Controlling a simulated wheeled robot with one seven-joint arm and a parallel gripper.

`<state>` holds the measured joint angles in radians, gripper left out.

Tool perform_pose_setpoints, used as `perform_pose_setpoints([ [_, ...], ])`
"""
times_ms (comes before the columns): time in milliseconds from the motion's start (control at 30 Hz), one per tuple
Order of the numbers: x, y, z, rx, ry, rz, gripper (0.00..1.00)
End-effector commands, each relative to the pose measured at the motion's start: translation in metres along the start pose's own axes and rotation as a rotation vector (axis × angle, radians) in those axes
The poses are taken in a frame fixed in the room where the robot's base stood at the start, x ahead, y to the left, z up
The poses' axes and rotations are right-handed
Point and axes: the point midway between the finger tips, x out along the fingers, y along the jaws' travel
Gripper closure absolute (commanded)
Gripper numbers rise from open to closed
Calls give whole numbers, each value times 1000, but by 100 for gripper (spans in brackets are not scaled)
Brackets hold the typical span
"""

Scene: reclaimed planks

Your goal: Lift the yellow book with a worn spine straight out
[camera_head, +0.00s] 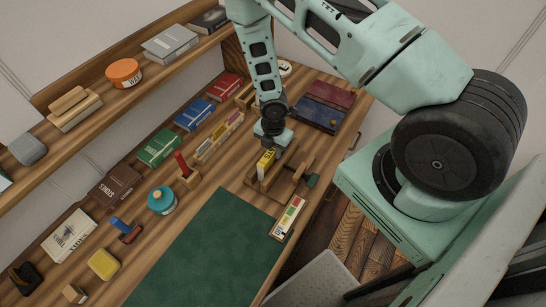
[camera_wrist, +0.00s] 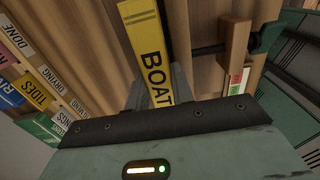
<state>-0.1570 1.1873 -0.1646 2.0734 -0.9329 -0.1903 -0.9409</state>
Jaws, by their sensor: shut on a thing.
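The yellow book (camera_head: 265,161) stands at a small wooden press (camera_head: 296,172) on the workbench in the head view. In the wrist view the yellow book (camera_wrist: 143,50) shows a yellow spine with black letters reading "BOAT", partly hidden by my gripper. My gripper (camera_wrist: 158,88) is shut on the book, with its fingers at the book's sides. In the head view my gripper (camera_head: 270,145) comes down from above onto the book. A wooden jaw of the press (camera_wrist: 234,55) rises to the right of the book in the wrist view. I cannot tell whether the book's lower edge still touches the press.
A green mat (camera_head: 207,255) covers the front of the bench. A small colour-striped box (camera_head: 288,216) lies beside the press. A blue-teal jar (camera_head: 161,200) and a red-handled stamp (camera_head: 186,170) stand to the left. Books lie along the back, under a shelf (camera_head: 100,103).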

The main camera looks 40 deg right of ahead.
Motion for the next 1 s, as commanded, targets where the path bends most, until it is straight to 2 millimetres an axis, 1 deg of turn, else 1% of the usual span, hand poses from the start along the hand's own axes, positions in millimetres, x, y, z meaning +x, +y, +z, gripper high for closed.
perform_pose_setpoints([
  [1000, -46, 0, 0, 0, 0, 1, 100],
])
